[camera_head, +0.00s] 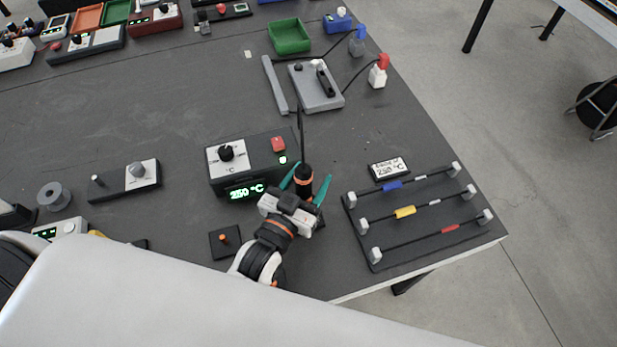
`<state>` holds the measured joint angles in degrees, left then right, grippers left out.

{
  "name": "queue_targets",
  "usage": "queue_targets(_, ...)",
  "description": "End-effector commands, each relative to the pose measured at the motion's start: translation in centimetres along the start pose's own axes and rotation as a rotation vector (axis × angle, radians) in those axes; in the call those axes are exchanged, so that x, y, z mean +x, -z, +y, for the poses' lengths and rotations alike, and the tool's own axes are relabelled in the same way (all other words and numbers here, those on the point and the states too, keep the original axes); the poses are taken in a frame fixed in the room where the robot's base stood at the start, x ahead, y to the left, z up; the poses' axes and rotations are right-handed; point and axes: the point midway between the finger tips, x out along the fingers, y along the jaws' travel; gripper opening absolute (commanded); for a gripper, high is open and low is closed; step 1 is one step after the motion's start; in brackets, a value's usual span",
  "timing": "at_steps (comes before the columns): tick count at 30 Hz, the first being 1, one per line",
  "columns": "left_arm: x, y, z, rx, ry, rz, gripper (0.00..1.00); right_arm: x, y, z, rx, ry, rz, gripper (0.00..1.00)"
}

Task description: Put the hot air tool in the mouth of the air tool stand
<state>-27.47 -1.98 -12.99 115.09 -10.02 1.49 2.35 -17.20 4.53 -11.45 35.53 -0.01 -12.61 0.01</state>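A black hot air tool with an orange band (304,181) stands near the right end of the black heater unit (246,163), which reads about 250 °C. A thin dark line rises from the tool's top. The tool's lower end is hidden by the gripper. I cannot make out the air tool stand with certainty. My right gripper is not in view.
A rack with blue, yellow and red pieces on rods (418,217) lies to the right, near the table edge. A black square with an orange knob (224,241) is left of my wrist.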

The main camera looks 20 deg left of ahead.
Motion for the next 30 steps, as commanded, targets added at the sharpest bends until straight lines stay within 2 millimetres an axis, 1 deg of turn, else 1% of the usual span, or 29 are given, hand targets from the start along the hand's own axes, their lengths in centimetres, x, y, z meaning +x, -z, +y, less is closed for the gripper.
queue_targets(7,-0.1,0.1,0.0,0.000,0.000,0.003,0.55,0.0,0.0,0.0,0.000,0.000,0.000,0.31)
queue_targets(11,-1.1,0.3,0.0,0.000,0.000,0.005,0.55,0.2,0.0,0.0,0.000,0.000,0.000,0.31)
queue_targets(14,-2.7,0.3,0.0,0.000,0.000,0.005,0.55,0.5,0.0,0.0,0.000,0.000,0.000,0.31)
queue_targets(21,-7.6,0.4,0.0,0.000,0.000,0.006,0.55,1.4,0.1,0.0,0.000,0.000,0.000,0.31)
queue_targets(24,-9.3,0.3,0.0,0.000,0.000,0.005,0.55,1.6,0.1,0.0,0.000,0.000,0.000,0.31)
queue_targets(27,-10.6,0.2,0.0,0.000,0.000,0.004,0.55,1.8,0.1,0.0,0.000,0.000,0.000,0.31)
queue_targets(30,-11.5,0.1,0.0,0.000,0.000,0.002,0.55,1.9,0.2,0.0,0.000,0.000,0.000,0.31)
